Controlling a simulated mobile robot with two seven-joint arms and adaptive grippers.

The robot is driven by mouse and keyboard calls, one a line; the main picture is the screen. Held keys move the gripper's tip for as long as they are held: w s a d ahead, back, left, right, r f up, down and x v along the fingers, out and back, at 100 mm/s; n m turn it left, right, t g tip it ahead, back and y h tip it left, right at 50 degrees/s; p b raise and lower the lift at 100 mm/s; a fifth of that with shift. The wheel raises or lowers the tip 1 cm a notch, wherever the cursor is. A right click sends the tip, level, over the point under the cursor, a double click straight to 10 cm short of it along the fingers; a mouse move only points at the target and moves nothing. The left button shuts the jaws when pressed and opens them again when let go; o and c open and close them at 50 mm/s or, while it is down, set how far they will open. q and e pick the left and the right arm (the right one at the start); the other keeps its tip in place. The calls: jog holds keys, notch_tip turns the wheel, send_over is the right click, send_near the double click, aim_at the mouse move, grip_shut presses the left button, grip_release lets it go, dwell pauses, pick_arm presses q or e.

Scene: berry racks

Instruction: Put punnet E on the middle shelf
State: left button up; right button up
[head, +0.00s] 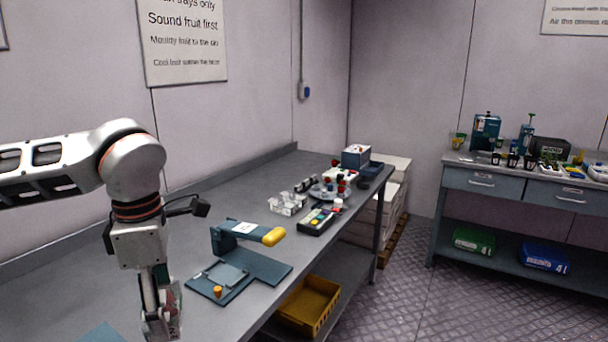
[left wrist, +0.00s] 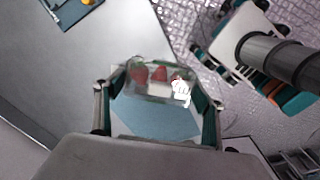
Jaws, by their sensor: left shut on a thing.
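My left gripper (head: 160,318) hangs fingers down over the near part of the grey bench in the head view. In the left wrist view its fingers (left wrist: 158,100) are shut on a clear punnet (left wrist: 158,80) with red strawberries in it. A white mark shows on the punnet, but I cannot read its letter, so I cannot confirm it is punnet E. A blue mat (left wrist: 155,119) lies below it in the left wrist view. My right gripper does not show. I cannot make out a middle shelf of a rack in either view.
A blue press with a yellow handle (head: 272,237) stands on the bench ahead of the gripper. Clear punnets (head: 287,203) and a scale (head: 322,217) stand farther back. A yellow crate (head: 308,305) sits below. A second bench (head: 475,180) stands right; patterned floor (head: 400,295) lies open between.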

pick_arm(q)
jog(key=f+m, duration=0.3)
jog(key=m, duration=0.3)
jog(key=f+m, duration=0.4)
jog(key=m, duration=0.2)
jog(key=a+f+m, duration=0.1)
jog(key=f+m, duration=0.3)
jog(key=m, duration=0.3)
jog(key=shift+s+f, duration=0.1)
jog(key=shift+s, duration=0.25)
jog(key=f+m, duration=0.1)
jog(key=m, duration=0.2)
jog(key=shift+s+f, duration=0.2)
jog(key=shift+f, duration=0.15)
